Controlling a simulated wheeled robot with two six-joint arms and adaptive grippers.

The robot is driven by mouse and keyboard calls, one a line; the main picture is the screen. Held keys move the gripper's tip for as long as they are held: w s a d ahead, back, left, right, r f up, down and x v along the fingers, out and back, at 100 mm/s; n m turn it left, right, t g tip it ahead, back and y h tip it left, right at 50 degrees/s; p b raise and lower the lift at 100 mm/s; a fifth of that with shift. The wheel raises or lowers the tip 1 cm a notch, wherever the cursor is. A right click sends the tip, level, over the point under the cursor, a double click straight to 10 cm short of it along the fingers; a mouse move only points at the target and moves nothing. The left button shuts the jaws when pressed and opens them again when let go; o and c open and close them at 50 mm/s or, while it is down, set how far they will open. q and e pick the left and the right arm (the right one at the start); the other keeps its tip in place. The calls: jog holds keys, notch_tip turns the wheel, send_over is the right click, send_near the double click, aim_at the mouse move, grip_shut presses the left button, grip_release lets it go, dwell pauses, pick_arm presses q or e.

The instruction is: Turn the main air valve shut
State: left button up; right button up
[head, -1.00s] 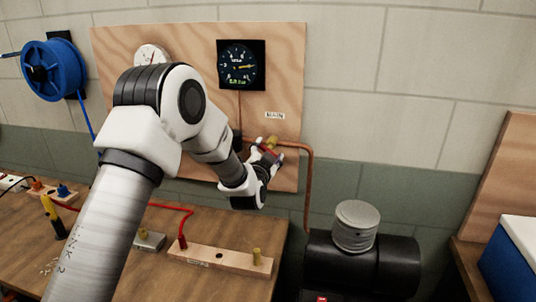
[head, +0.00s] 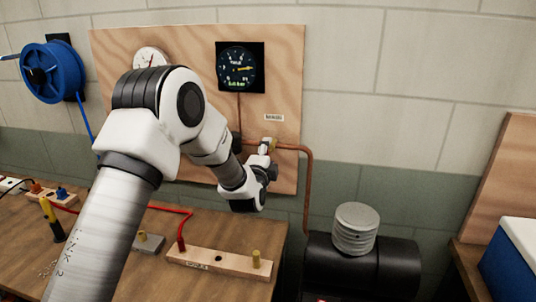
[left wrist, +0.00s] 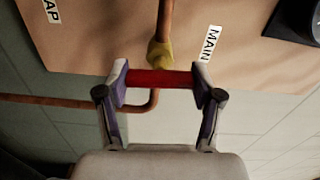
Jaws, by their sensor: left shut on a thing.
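The main air valve shows as a brass body (head: 271,142) on the copper pipe, beneath a small MAIN label (head: 274,118). In the left wrist view its brass body (left wrist: 160,54) sits behind a red handle (left wrist: 157,79). My left gripper (left wrist: 159,80) is shut on the red handle, one finger at each end. The handle lies crosswise to the pipe run at the valve. In the head view my left gripper (head: 267,147) is at the valve and hides most of the handle. My right gripper is not in view.
The plywood panel (head: 190,40) carries a dark gauge (head: 240,67) and a white dial (head: 150,57). The copper pipe (head: 309,190) bends down right of the valve. A black tank (head: 395,265) stands below right. The bench (head: 215,220) holds wooden blocks and a red cable.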

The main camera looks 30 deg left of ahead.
pick_arm(q)
jog(key=shift+w+a+r+m, duration=0.1)
jog(key=shift+r+m, duration=0.15)
jog(key=shift+m, duration=0.25)
jog(key=o, duration=1.2)
jog(key=shift+c, duration=0.2)
jog(key=shift+a+f, duration=0.15)
jog(key=shift+f, duration=0.05)
jog(key=v, duration=1.2)
jog(key=shift+f, duration=0.1)
